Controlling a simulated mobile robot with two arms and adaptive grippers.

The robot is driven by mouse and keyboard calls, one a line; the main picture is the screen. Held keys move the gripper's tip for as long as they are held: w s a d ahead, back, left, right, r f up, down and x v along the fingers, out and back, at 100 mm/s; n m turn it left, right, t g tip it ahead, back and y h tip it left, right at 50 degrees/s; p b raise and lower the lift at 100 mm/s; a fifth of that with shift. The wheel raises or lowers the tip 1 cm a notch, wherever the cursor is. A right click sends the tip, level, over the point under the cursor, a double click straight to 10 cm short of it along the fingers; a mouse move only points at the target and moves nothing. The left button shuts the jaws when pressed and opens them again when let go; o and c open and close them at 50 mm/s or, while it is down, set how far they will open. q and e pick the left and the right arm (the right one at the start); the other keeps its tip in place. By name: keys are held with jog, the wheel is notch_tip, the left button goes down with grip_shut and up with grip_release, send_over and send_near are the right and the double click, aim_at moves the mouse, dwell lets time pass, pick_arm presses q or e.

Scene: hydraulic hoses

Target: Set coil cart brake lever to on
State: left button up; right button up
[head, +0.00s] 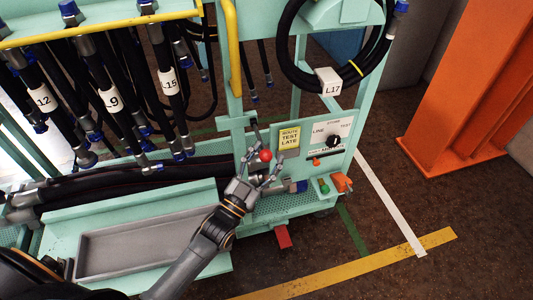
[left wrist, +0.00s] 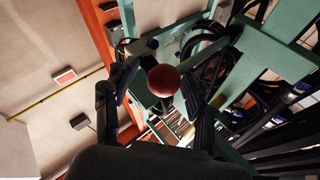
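The coil cart (head: 233,60) is a teal frame. A lever with a red ball knob (head: 265,155) is on its front, left of the control panel (head: 325,138); I take this as the brake lever. My left gripper (head: 265,163) is at the knob with its fingers spread, one on each side. In the left wrist view the red knob (left wrist: 163,80) is between the open fingers (left wrist: 160,90), with gaps showing on both sides. The lever's base and any on/off marking are not readable. My right gripper is not in view.
Black hoses tagged 12 (head: 42,99), L9 (head: 112,99) and L15 (head: 168,80) hang at left. A coiled hose tagged L17 (head: 329,82) hangs above the panel. A grey tray (head: 140,248) is at lower left. An orange frame (head: 465,90) stands right; floor between is clear.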

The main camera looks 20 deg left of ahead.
pick_arm(q)
jog(key=shift+w+a+f, duration=0.1)
jog(key=shift+w+f, duration=0.1)
jog(key=shift+s, duration=0.1)
jog(key=v, duration=1.1)
jog(key=shift+s, duration=0.45)
jog(key=shift+a, duration=0.15)
